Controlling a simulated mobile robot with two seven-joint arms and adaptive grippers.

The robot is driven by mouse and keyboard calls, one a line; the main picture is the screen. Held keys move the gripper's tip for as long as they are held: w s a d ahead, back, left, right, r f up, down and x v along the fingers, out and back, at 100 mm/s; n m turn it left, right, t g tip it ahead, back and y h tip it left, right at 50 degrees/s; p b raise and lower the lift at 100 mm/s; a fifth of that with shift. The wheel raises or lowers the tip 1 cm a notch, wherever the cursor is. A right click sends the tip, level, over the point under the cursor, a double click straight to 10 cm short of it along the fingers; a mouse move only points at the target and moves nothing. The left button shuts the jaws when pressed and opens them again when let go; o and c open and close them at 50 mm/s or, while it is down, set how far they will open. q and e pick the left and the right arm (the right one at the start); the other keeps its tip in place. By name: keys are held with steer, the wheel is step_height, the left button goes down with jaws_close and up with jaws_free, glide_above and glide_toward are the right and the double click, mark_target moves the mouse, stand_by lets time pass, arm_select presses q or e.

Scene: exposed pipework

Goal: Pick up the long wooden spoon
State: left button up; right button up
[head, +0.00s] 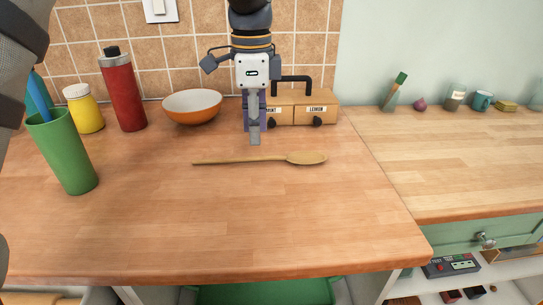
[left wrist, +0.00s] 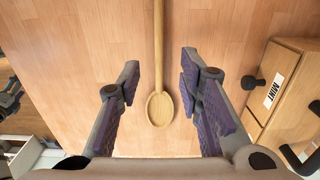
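The long wooden spoon (head: 240,160) lies flat on the wooden counter, its bowl to the right and its handle to the left in the head view. My left gripper (head: 254,140) points down over the counter, just above and behind the spoon's middle in that view. In the left wrist view my left gripper (left wrist: 160,85) is open, with its purple-padded fingers well apart. The spoon (left wrist: 160,105) shows in the gap between them, bowl nearest the gripper, apparently untouched. My right gripper is not in view.
A wooden box (head: 300,104) with small drawers and a black handle stands right behind the gripper. An orange bowl (head: 192,107), red bottle (head: 123,90), yellow jar (head: 84,110) and green cup (head: 62,152) stand left. The counter's front is clear.

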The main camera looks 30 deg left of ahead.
mark_target(258, 156)
arm_select(q)
steer(key=f, duration=0.5)
steer(key=shift+d+f, duration=0.2)
steer(key=shift+f, duration=0.15)
jaws_close()
